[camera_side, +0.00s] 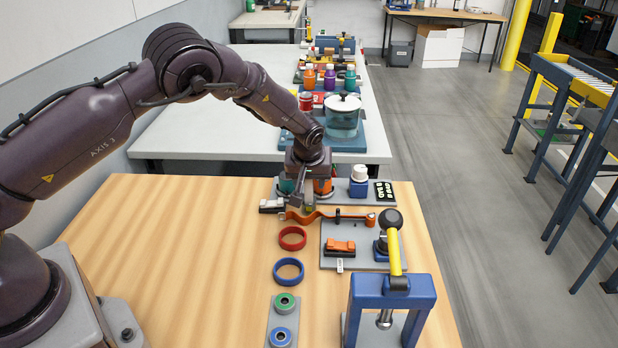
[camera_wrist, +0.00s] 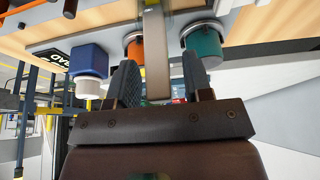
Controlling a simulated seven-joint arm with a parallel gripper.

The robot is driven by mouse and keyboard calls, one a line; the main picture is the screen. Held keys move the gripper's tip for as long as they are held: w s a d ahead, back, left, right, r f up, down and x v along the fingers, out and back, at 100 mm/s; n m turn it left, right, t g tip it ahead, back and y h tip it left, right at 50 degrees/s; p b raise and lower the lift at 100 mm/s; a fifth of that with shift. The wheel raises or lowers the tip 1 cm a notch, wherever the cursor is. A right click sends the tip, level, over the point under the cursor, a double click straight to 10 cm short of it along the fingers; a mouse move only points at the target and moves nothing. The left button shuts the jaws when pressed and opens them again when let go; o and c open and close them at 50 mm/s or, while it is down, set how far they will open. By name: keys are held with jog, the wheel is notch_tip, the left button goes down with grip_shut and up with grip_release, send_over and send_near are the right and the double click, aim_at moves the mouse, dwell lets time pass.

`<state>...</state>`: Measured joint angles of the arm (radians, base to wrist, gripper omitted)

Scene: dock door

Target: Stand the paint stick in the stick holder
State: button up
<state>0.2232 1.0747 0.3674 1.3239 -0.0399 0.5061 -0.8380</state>
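My gripper (camera_side: 302,203) points down at the far edge of the wooden table. In the wrist view my two dark fingers (camera_wrist: 162,85) stand apart. A flat, pale grey-tan stick, seemingly the paint stick (camera_wrist: 157,55), shows upright between them, close to the left finger, with a gap to the right finger. An orange cup (camera_wrist: 136,48) and a green cup (camera_wrist: 203,45), each with a metal rim, are beyond the fingers. In the side view my gripper partly hides the green cup (camera_side: 287,185) and orange cup (camera_side: 324,187). I cannot tell which part is the stick holder.
A blue block with a white top (camera_side: 358,187) and a black lettered label (camera_side: 384,191) stand right of my gripper. A wavy orange bar (camera_side: 340,216) lies close in front. Red (camera_side: 292,238) and blue rings (camera_side: 288,271) and a blue press (camera_side: 390,292) are nearer. The table's left side is clear.

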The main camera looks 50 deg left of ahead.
jog(key=v, duration=1.2)
jog(key=shift+r, duration=0.2)
jog(key=s+r+m+t+h, duration=0.1)
jog(key=s+r+m+h, duration=0.25)
jog(key=s+r, duration=1.3)
jog(key=s+d+m+t, duration=0.1)
jog(key=s+m, duration=0.4)
jog(key=s, duration=1)
jog(key=shift+s+d+r, duration=0.15)
jog(key=shift+s+d, duration=0.1)
jog(key=shift+s, duration=0.05)
